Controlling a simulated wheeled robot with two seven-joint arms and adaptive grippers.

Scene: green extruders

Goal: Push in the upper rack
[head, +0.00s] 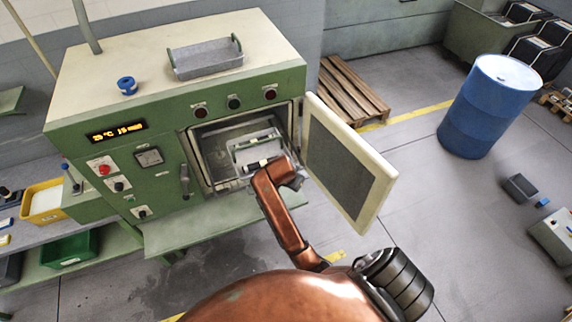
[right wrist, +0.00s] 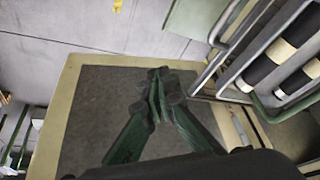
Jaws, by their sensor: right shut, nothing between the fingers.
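The green machine (head: 160,130) has its chamber open. Light metal racks (head: 250,145) show inside the opening, partly behind my right arm. In the right wrist view, two wire rack fronts with black and cream handles show at the right; one handle (right wrist: 265,65) is left of the other handle (right wrist: 300,84). I cannot tell for sure which is the upper rack. My right gripper (right wrist: 160,86) is shut and empty, left of the racks and apart from them, with the door's dark inner panel behind it. My left gripper is not in view.
The open door (head: 348,165) stands to the right of the chamber, close to my right arm. A metal tray (head: 205,60) and a blue knob-like part (head: 127,86) sit on the machine's top. A blue barrel (head: 488,105) and a wooden pallet (head: 350,92) stand beyond the door.

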